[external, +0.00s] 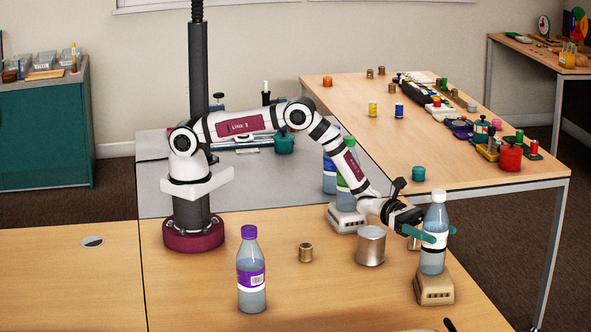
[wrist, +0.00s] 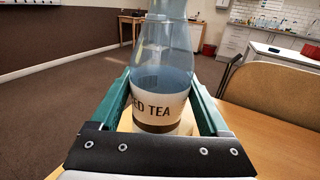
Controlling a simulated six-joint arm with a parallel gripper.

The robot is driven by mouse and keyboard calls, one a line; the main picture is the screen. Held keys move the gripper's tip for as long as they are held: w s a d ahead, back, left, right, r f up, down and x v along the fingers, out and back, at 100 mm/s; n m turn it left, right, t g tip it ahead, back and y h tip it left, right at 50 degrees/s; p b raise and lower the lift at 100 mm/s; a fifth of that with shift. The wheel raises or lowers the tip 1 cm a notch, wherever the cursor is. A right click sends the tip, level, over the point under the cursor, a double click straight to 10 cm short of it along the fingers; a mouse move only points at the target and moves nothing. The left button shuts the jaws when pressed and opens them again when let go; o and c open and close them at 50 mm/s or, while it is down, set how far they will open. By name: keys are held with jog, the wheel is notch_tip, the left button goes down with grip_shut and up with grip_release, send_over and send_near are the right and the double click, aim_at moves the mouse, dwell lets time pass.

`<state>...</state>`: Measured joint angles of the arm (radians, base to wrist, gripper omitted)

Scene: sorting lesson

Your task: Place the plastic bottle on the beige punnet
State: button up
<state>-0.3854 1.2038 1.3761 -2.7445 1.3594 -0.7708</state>
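The label reads "ED TEA". The beige punnet (external: 434,291) is directly beneath the bottle, whose bottom meets its top. Beige edges show behind the label in the wrist view. Whether the bottle's full weight rests there cannot be told.
A purple-capped bottle (external: 250,275) stands at front left. A small brass tin (external: 306,252) and a larger silver can (external: 371,246) stand left of my gripper. The front left table is clear.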

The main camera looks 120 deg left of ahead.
jog(key=shift+o, duration=1.3)
